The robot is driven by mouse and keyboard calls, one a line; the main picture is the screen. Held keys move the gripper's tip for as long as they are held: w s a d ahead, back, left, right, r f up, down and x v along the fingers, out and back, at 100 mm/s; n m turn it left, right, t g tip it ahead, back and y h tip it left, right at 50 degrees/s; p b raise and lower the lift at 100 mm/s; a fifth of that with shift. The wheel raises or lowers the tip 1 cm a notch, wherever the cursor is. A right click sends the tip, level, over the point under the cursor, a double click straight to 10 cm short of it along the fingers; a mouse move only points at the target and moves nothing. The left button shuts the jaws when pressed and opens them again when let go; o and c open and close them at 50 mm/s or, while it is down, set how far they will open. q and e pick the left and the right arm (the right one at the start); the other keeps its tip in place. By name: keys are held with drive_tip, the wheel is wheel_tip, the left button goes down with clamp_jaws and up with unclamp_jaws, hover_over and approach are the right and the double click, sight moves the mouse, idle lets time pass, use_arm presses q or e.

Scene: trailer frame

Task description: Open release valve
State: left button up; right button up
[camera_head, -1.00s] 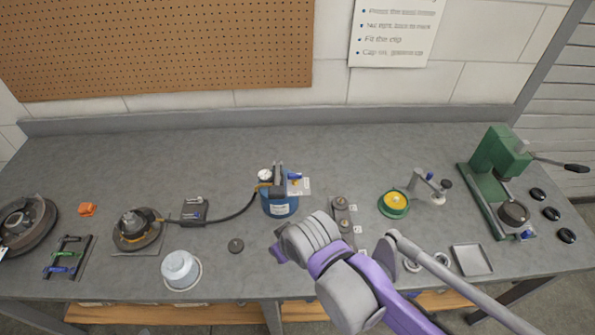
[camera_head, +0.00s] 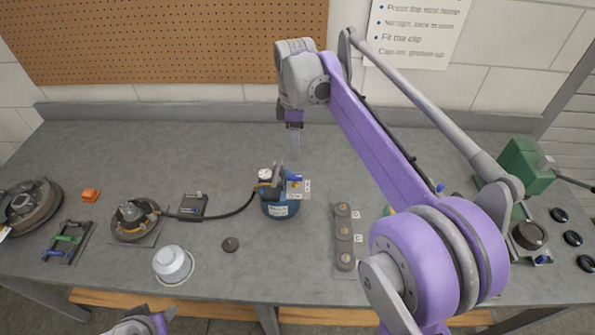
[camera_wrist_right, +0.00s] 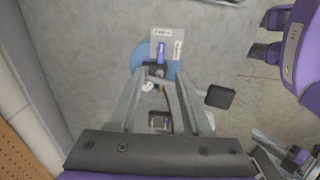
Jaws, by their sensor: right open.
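The blue pressure canister (camera_head: 281,207) stands mid-bench with a hose and a gauge (camera_head: 265,175). A small valve with a blue lever (camera_head: 294,179) sits at its top, beside a white label plate (camera_head: 305,188). In the right wrist view the blue lever (camera_wrist_right: 160,52) shows beyond the fingers, and the canister (camera_wrist_right: 143,55) is partly hidden. My right gripper (camera_head: 294,150) points down behind and above the canister, apart from it. In the wrist view its fingers (camera_wrist_right: 158,88) are open and empty. A part of my left arm shows at the bottom edge; its fingers are not visible.
A hose runs left from the canister to a small block (camera_head: 193,208) and a round hub (camera_head: 131,220). A button strip (camera_head: 343,237) is right of the canister. The bench behind it is mostly clear.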

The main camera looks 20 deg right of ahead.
sight(295, 176)
wheel_tip(295, 176, down, 10)
drive_tip(key=shift+a+f, duration=0.1)
drive_tip(key=shift+f, duration=0.05)
idle(0.3)
drive_tip(key=shift+c, duration=0.3)
clamp_jaws()
